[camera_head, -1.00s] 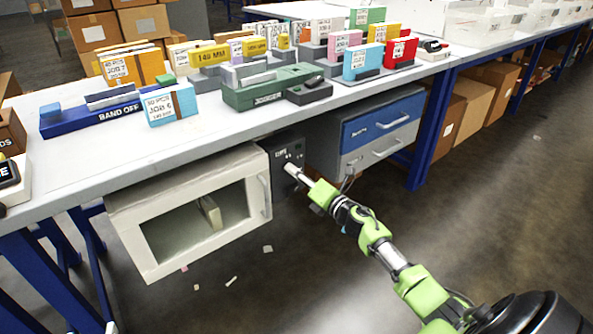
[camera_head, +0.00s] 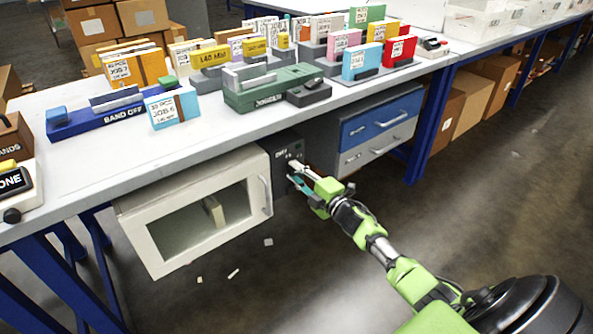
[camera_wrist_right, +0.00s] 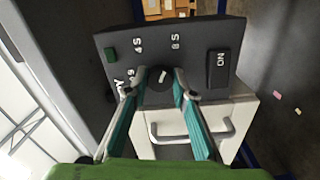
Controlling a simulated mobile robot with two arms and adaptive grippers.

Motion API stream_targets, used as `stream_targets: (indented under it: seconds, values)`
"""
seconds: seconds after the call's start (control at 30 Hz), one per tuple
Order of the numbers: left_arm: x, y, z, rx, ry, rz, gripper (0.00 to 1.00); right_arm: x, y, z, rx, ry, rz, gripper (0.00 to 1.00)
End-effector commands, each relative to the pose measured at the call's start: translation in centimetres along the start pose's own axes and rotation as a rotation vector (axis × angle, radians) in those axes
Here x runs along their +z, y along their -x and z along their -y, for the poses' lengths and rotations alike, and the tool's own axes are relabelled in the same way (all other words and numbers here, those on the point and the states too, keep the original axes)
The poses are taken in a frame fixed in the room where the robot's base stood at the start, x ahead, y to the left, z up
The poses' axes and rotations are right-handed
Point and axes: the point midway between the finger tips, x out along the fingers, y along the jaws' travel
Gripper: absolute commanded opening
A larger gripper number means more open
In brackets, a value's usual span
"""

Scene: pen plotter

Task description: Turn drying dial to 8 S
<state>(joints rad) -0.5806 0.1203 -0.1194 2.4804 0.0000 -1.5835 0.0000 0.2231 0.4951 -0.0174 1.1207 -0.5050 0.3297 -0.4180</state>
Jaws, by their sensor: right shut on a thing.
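The black drying dial (camera_wrist_right: 158,88) sits on the dark control panel (camera_wrist_right: 205,58), with its white pointer mark tilted up and slightly right, roughly toward "8 S". The "4 S" label is left of the "8 S" label, and a partly covered "DRY" label is at the left. My right gripper (camera_wrist_right: 159,82) is shut on the dial, one finger on each side. In the head view, my right gripper (camera_head: 294,174) reaches the dark control box (camera_head: 284,152) under the table; the dial is hidden there. My left gripper is not in view.
A white windowed cabinet (camera_head: 157,262) hangs left of the control box. A drawer unit (camera_head: 352,165) with blue and grey drawers is on its right. The panel also carries an "ON" switch (camera_wrist_right: 217,70) and a green square (camera_wrist_right: 110,54). The worktable (camera_head: 190,145) is above.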

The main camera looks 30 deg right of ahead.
Motion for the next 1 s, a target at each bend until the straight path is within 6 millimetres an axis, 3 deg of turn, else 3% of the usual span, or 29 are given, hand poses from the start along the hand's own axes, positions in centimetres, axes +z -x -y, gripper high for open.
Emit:
stream_targets:
  seconds: [0.77, 0.8, 0.83, 1.0]
  values:
    - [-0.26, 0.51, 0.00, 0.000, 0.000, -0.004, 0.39, 0.09, 0.05, 0.16, -0.002, -0.102, 0.002, 0.02]
    - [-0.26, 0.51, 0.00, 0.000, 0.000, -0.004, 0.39, 0.09, 0.05, 0.16, -0.002, -0.101, 0.002, 0.32]
    - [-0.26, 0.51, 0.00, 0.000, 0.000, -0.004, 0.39, 0.08, 0.05, 0.15, -0.002, -0.101, 0.002, 0.39]
    - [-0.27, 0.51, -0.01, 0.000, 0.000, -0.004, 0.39, 0.05, 0.03, 0.10, -0.001, -0.100, 0.001, 0.41]
